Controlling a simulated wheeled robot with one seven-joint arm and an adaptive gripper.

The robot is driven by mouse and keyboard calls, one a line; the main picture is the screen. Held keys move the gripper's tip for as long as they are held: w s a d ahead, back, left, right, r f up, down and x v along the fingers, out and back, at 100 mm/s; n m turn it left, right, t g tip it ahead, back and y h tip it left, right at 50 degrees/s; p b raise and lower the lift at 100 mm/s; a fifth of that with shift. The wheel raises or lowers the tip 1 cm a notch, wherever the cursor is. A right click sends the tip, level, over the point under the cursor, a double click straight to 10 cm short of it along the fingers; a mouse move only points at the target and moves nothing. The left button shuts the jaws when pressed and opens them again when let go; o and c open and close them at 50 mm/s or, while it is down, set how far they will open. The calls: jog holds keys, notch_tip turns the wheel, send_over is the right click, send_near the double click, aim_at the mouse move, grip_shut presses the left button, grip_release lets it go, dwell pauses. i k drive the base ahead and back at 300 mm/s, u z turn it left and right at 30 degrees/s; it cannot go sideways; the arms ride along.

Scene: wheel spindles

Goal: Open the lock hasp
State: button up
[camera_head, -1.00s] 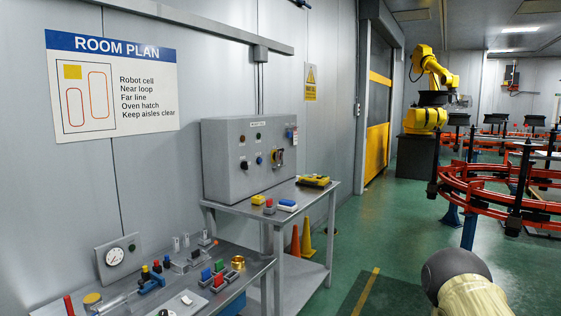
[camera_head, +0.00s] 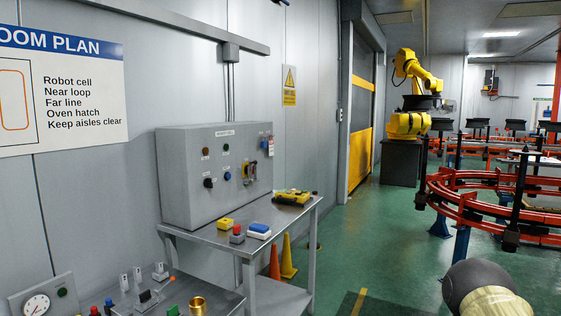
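A grey control box (camera_head: 186,181) stands against the wall on a metal table (camera_head: 206,240). Its front carries several knobs and lamps. A yellow and dark switch-like fitting (camera_head: 249,171) sits on the right of its front, and a small blue and red fitting (camera_head: 267,144) is near its upper right edge. I cannot tell which part, if any, is the lock hasp, or whether it is open; the details are too small. My gripper is not in view. Part of my arm (camera_head: 482,287), a dark rounded joint and a beige link, shows at the bottom right.
A yellow and black device (camera_head: 293,197), a blue and white block (camera_head: 258,231) and a red-topped button (camera_head: 237,234) lie on the table. A lower bench (camera_head: 215,304) is in front. Green floor (camera_head: 365,240) is clear before the red rails (camera_head: 465,213).

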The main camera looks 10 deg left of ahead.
aim_at(251, 181)
jog(key=z, duration=0.05)
jog(key=i, duration=1.65)
jog(key=u, duration=0.35)
jog(key=i, duration=1.25)
jog(key=u, duration=0.25)
